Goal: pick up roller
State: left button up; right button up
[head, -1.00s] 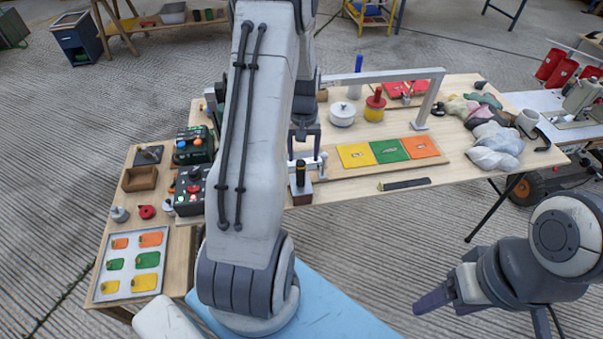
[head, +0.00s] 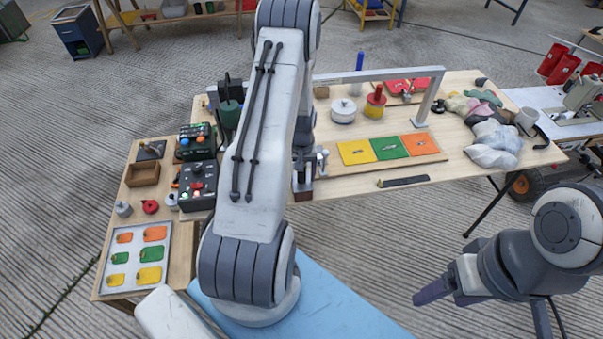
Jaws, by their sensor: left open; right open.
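What looks like the roller (head: 302,178) stands upright in a small brown-based holder (head: 301,196) at the table's front edge. My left arm hides part of it. My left gripper (head: 302,160) is low at the upper part of the roller, open, with its fingers partly hidden behind my arm. I cannot tell whether they touch the roller. My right gripper (head: 446,288) is open and empty, over the floor at the lower right, away from the table.
A metal clamp-like part (head: 320,161) stands just right of the holder. Black control boxes (head: 198,183) stand to the left. A dark strip (head: 404,182) lies at the front edge.

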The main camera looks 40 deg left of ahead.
pick_arm(q)
grip_shut()
jog(key=shift+r, duration=0.15)
